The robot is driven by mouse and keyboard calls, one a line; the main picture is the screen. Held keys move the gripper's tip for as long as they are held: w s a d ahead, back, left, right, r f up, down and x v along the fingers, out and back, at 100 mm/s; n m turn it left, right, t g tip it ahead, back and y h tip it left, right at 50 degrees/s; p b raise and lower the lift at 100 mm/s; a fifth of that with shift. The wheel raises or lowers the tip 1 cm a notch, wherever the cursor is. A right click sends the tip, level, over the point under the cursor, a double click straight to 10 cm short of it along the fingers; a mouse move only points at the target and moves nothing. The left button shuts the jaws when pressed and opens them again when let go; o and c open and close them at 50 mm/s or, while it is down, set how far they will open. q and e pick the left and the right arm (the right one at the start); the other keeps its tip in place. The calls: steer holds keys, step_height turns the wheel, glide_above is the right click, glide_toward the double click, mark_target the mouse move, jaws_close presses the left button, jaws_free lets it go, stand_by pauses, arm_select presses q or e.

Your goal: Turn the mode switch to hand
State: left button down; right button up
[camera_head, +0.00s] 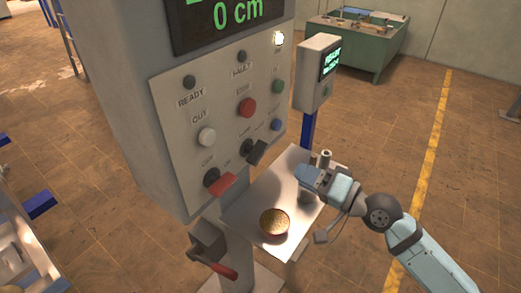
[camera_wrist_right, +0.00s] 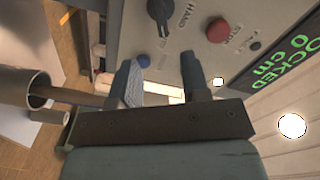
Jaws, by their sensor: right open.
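The mode switch (camera_head: 257,152) is a black knob low on the grey control panel (camera_head: 175,120). In the right wrist view the dark knob (camera_wrist_right: 160,12) shows at the top edge, with the word HAND beside it; which position it points to is not clear. My right gripper (camera_head: 303,172) is to the right of the panel, over the shelf, apart from the knob. In the wrist view its two fingers (camera_wrist_right: 159,75) are spread and empty, pointing toward the panel. My left gripper is not in view.
A red STOP button (camera_wrist_right: 218,30) and blue button (camera_wrist_right: 143,60) sit near the knob. A red-handled switch (camera_head: 219,184) is to its left. The metal shelf (camera_head: 246,208) below carries a round brown-topped cup (camera_head: 274,222). A display box (camera_head: 314,75) stands behind.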

mark_target(262, 155)
steer(key=p+x, duration=0.1)
steer(key=x, duration=1)
steer(key=shift+a+r+p, duration=0.1)
steer(key=shift+a+p, duration=0.15)
steer(key=shift+p, duration=0.15)
steer(key=shift+x, duration=0.85)
steer(key=shift+d, duration=0.1)
steer(key=c, duration=0.7)
